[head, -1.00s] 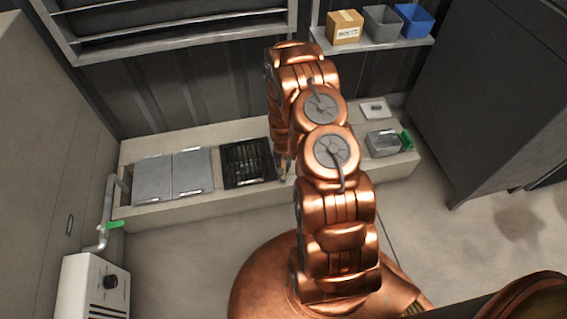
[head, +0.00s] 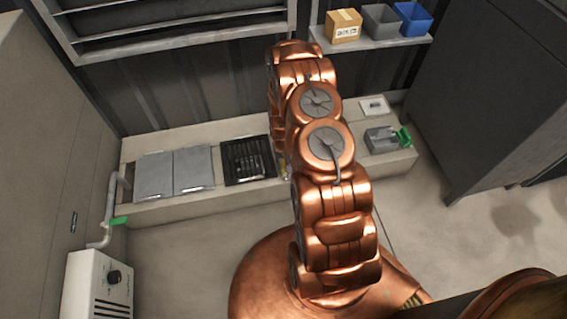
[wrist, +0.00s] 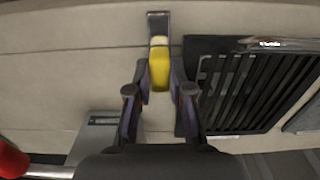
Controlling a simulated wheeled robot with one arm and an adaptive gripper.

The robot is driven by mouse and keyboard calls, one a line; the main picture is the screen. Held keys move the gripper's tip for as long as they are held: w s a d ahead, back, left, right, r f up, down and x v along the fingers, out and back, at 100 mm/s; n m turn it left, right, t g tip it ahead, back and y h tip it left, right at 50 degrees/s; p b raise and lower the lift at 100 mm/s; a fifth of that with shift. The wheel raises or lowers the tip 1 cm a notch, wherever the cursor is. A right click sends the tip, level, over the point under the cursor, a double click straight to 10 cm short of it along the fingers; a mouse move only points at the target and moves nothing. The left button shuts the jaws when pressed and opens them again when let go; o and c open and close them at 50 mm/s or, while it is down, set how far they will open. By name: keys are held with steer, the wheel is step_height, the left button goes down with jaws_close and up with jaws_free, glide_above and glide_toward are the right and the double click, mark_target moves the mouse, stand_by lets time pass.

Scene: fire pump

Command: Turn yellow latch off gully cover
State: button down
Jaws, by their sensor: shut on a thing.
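The yellow latch (wrist: 159,72) shows in the wrist view between my gripper's fingertips, with a dark metal bracket (wrist: 158,22) at its far end. My gripper (wrist: 159,86) is shut on the latch, a finger on each side. The black slatted gully cover (wrist: 240,90) lies right beside the latch in the wrist view. In the head view the gully cover (head: 248,160) is set in the pale ledge, and my arm hides most of the latch and gripper.
Two grey plates (head: 174,173) lie left of the gully cover on the ledge (head: 230,200). A grey metal box (head: 381,140) with a green part sits on the right. A red rounded thing (wrist: 12,160) is at the wrist view's lower left. A shelf with boxes (head: 375,45) hangs above.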

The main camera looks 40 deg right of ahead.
steer(key=c, duration=1)
jaws_free()
steer(key=shift+c, duration=0.2)
steer(key=shift+r, duration=0.15)
step_height(320, 180, up, 12)
step_height(320, 180, up, 13)
steer(key=p, duration=0.5)
glide_above(283, 165)
steer(key=a, duration=0.3)
steer(key=s+a+r+n+p, duration=0.1)
steer(key=s+a+r+p, duration=0.2)
steer(key=r, duration=0.6)
steer(key=s+a+r+p, duration=0.3)
steer(key=a+r+p, duration=0.1)
steer(key=r, duration=0.5)
steer(key=s+a+r+n+p, duration=0.1)
steer(key=s+a+r+p, duration=0.2)
steer(key=r, duration=0.7)
steer(key=s+a+r+n+g+p, duration=0.1)
steer(key=s+a+r+p, duration=0.2)
steer(key=s+r+p, duration=0.3)
steer(key=s+a+r+n+p, duration=0.1)
steer(key=s+a+r+p, duration=0.3)
steer(key=s+r, duration=1.1)
step_height(283, 165, up, 3)
steer(key=p, duration=0.3)
steer(key=shift+a+g, duration=0.3)
steer(key=shift+g, duration=0.1)
